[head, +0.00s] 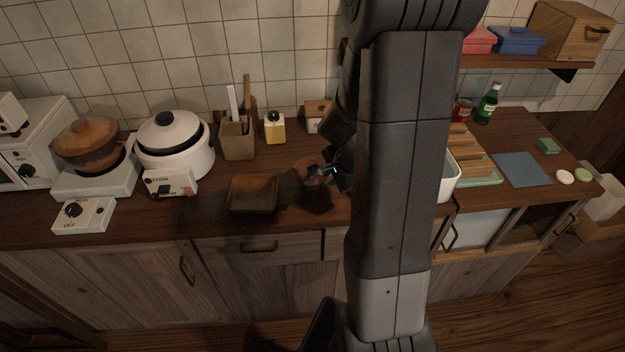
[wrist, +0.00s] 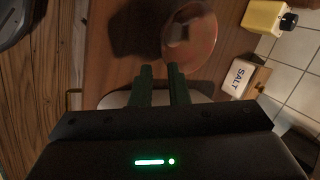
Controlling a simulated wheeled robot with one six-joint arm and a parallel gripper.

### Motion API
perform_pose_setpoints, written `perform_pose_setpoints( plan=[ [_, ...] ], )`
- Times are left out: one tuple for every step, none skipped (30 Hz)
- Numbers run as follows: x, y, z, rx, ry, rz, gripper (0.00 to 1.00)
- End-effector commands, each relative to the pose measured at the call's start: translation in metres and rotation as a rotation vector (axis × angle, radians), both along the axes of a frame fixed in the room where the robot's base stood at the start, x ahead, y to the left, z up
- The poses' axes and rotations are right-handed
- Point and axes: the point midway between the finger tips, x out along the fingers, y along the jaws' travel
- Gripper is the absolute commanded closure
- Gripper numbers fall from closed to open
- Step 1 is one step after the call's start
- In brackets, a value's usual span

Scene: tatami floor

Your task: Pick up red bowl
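The red bowl (head: 309,169) is a reddish-brown round bowl on the dark wood counter, partly hidden behind my gripper in the head view. My gripper (head: 333,174) is just over the bowl's right side. In the wrist view my gripper (wrist: 160,70) has its two fingers apart with a narrow gap. The right fingertip overlaps the bowl's near rim; the left one is outside it. I cannot tell if they touch.
A square brown dish (head: 253,194) sits left of the bowl. Behind stand a yellow bottle (head: 274,127), a utensil holder (head: 237,139) and a salt box (wrist: 238,77). A white rice cooker (head: 175,146) is further left. A white container (head: 448,178) stands right of my arm.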

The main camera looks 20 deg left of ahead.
Motion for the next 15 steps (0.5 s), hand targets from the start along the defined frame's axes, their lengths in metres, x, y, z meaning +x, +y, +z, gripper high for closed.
perform_pose_setpoints(
  plan=[
    [0.003,0.004,-0.011,-0.001,0.002,0.0,0.85],
    [0.005,0.006,-0.016,-0.001,0.002,0.0,0.85],
    [0.006,0.009,-0.022,-0.002,0.002,-0.001,0.85],
    [0.008,0.011,-0.025,-0.001,0.002,-0.001,0.85],
    [0.009,0.013,-0.029,-0.001,0.002,-0.001,0.85],
    [0.011,0.015,-0.033,-0.001,0.001,-0.001,0.85],
    [0.012,0.017,-0.035,0.0,0.0,-0.001,0.85],
    [0.013,0.018,-0.038,-0.001,0.001,-0.001,0.85],
    [0.014,0.019,-0.04,-0.001,0.001,0.0,0.85],
    [0.014,0.02,-0.041,-0.001,0.001,0.0,0.85],
    [0.015,0.02,-0.042,0.0,0.0,-0.001,0.85],
    [0.015,0.021,-0.043,0.0,0.0,-0.001,0.85],
    [0.016,0.022,-0.044,0.0,0.0,-0.001,0.85],
    [0.016,0.022,-0.045,0.0,0.0,-0.001,0.85],
    [0.017,0.024,-0.047,0.0,-0.001,-0.001,0.85]
  ],
)
